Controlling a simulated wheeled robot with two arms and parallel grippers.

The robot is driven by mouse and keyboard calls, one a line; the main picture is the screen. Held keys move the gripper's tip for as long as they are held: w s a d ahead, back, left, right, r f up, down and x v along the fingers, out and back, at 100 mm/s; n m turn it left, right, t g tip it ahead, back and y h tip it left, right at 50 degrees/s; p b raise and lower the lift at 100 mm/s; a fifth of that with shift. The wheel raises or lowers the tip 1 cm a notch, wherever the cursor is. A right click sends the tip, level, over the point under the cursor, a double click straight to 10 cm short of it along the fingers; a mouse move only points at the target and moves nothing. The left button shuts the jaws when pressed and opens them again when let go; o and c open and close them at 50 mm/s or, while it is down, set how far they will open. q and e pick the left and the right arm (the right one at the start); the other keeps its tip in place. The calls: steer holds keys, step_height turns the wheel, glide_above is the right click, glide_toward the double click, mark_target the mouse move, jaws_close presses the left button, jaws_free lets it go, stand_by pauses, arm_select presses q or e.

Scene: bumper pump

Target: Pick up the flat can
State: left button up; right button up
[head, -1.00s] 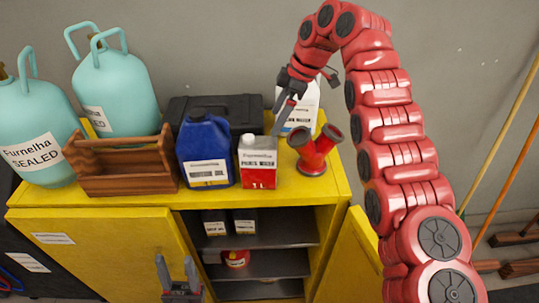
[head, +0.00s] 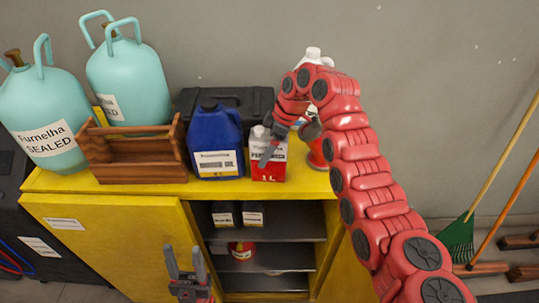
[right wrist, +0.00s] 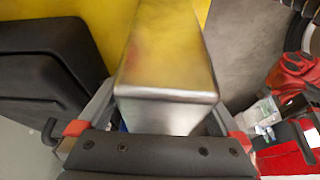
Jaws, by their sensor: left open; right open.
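The flat can (head: 269,160), red and white with a grey cap, stands upright on the yellow cabinet top, right of the blue jug. My right gripper (head: 272,145) is at this can, and one finger crosses its front. In the right wrist view a blurred bare-metal can (right wrist: 165,60) lies between the two spread fingers of my right gripper (right wrist: 160,112). I cannot tell whether they touch it. My left gripper (head: 187,264) is open and empty, low in front of the cabinet door.
The blue jug (head: 215,140) stands close left of the can, with a black case (head: 240,98) behind. A red pipe fitting (head: 317,152) is close on the right, partly hidden by my arm. A wooden tray (head: 133,172) and turquoise tanks (head: 128,80) are further left.

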steer(key=shift+a+f, duration=0.3)
steer(key=shift+f, duration=0.25)
steer(key=shift+r, duration=0.1)
jaws_close()
